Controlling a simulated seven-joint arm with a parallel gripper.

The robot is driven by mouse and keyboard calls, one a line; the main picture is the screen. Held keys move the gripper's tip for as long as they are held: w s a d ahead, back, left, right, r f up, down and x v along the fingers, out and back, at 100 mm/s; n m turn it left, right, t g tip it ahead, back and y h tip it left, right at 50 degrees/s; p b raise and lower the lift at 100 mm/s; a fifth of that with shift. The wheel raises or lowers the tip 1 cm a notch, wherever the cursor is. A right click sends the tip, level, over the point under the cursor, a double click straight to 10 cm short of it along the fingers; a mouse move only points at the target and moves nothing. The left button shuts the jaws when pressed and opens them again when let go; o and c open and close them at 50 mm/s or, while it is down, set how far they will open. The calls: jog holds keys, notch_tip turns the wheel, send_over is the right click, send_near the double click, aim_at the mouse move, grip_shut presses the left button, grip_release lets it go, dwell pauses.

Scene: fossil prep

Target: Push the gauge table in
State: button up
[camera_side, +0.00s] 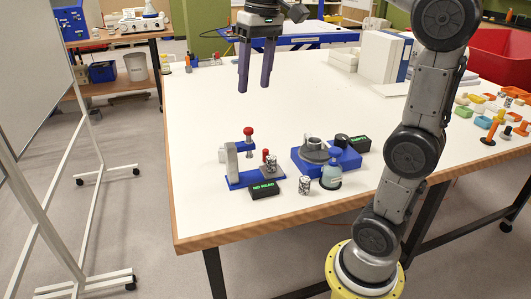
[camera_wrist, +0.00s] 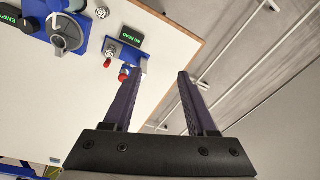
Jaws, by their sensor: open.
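The gauge (camera_side: 238,181) has a blue base, a grey upright and a blue arm topped by a red knob (camera_side: 248,131). A grey block (camera_side: 268,173), seemingly its table, sits at the right of the base, with a second red-topped part and a speckled piece at it. A black display (camera_side: 264,190) in front reads NO READ in green. My gripper (camera_side: 254,88) is open and empty, high above the table behind the gauge. In the wrist view the gauge (camera_wrist: 130,56) lies beyond the left finger of my gripper (camera_wrist: 161,77), which partly hides it.
A second blue station (camera_side: 344,162) with a grey round fixture stands right of the gauge. A teal jar (camera_side: 330,182) and a speckled cylinder (camera_side: 305,185) stand before it. The white tabletop (camera_side: 205,130) is clear behind and left of the gauge. Its wooden edge (camera_side: 230,235) is in front.

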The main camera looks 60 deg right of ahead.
jog(key=w+d+f+m+g, duration=0.2)
jog(key=w+d, duration=0.5)
jog(key=w, duration=0.1)
jog(key=m+g+y, duration=0.2)
jog(key=m+y, duration=0.1)
jog(key=m, duration=0.1)
send_over(265, 149)
jog(key=w+d, duration=0.3)
jog(key=d, duration=0.1)
notch_tip(265, 149, down, 19)
jog(key=x, duration=1.3)
jog(key=shift+s+a+f, duration=0.15)
jog(key=shift+s+a, duration=0.05)
jog(key=shift+a, duration=0.15)
grip_shut()
